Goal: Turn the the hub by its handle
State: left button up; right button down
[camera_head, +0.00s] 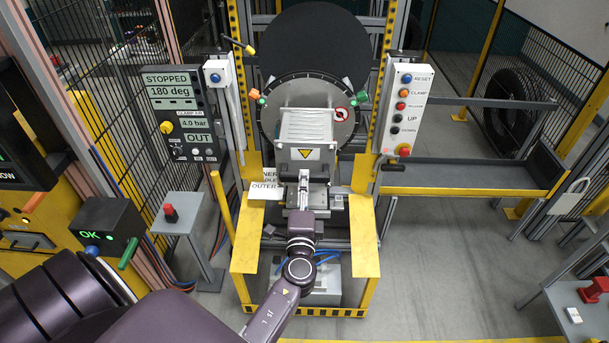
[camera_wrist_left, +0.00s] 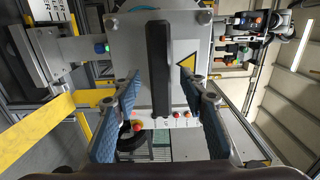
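The hub (camera_head: 300,127) is a grey boxy block with a warning triangle, in front of a round grey disc at the top centre of the head view. In the left wrist view its grey face (camera_wrist_left: 90,80) carries a long black handle (camera_wrist_left: 158,65). My left gripper (camera_head: 304,178) is in front of the block's lower part. In the left wrist view my left gripper (camera_wrist_left: 160,88) is open, its blue-padded fingers on either side of the handle, with gaps. My right gripper is not in view.
A yellow frame (camera_head: 365,235) surrounds the machine below. A display panel (camera_head: 180,115) reading STOPPED and 180 deg stands left, a button panel (camera_head: 404,110) right. A red-button pedestal (camera_head: 178,215) is at left. The floor at right is partly clear.

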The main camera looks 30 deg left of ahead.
pick_arm(q)
jog(key=shift+p+x, duration=0.3)
jog(key=shift+x, duration=1.6)
jog(key=shift+c, duration=0.2)
grip_shut()
